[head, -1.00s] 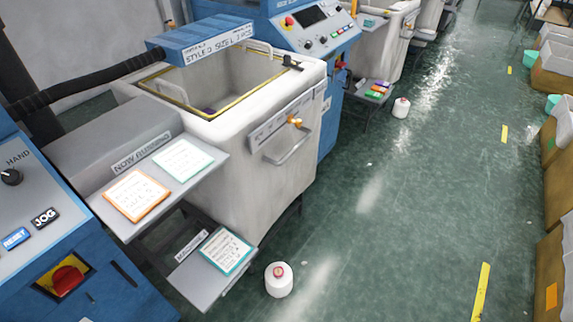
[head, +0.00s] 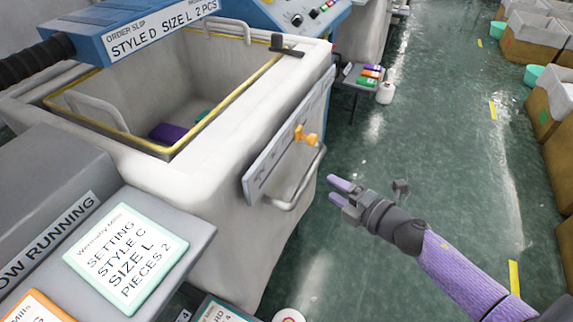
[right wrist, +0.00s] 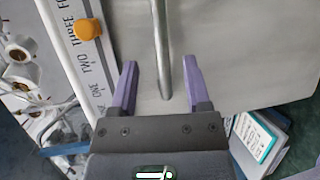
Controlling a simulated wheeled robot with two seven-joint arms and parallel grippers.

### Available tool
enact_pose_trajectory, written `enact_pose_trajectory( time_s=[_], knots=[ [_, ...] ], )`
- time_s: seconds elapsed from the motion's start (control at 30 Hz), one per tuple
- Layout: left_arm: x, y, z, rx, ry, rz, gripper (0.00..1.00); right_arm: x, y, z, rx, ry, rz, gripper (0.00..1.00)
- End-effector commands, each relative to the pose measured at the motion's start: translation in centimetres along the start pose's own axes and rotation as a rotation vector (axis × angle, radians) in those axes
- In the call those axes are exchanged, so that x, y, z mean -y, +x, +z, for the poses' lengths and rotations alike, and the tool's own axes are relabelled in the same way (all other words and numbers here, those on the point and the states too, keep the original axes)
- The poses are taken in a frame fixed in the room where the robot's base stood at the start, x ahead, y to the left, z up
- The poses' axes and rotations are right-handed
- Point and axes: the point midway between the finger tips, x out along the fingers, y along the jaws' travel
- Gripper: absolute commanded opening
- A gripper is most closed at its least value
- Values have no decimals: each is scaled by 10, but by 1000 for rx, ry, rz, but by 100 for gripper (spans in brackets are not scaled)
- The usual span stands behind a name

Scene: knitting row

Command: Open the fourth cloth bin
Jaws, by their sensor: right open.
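A cloth bin (head: 165,180) with a pale grey-white body and an open, yellow-edged top stands at the left of the head view. Its front carries a label strip (head: 262,180) with an orange knob (head: 306,136) and a grey bar handle (head: 302,185). In the right wrist view the strip (right wrist: 86,55) reads ONE, TWO, THREE and a partly cut-off word, with the orange knob (right wrist: 88,29) by THREE. My right gripper (head: 334,189) is open and empty, just right of the handle. In the right wrist view the handle (right wrist: 162,50) lines up between its purple fingers. My left gripper is out of view.
A purple cloth (head: 168,133) lies inside the bin. A grey shelf with a style C card (head: 125,257) juts out at front left. A white cone (head: 385,93) stands on the floor. The green aisle floor (head: 420,130) is clear; cardboard boxes (head: 535,50) line the right.

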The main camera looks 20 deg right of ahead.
Motion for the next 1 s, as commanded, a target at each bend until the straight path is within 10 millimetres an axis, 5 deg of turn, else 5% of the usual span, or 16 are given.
enact_pose_trajectory(
  time_s=[0.4, 0.77, 1.0],
  knots=[
    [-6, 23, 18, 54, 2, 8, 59, 2, 80, 1, 5, 7, -1, 61],
    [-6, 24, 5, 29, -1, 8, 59, 0, 88, 1, 5, 8, -3, 61],
    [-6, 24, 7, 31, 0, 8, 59, 0, 88, 1, 5, 8, -2, 10]
  ],
)
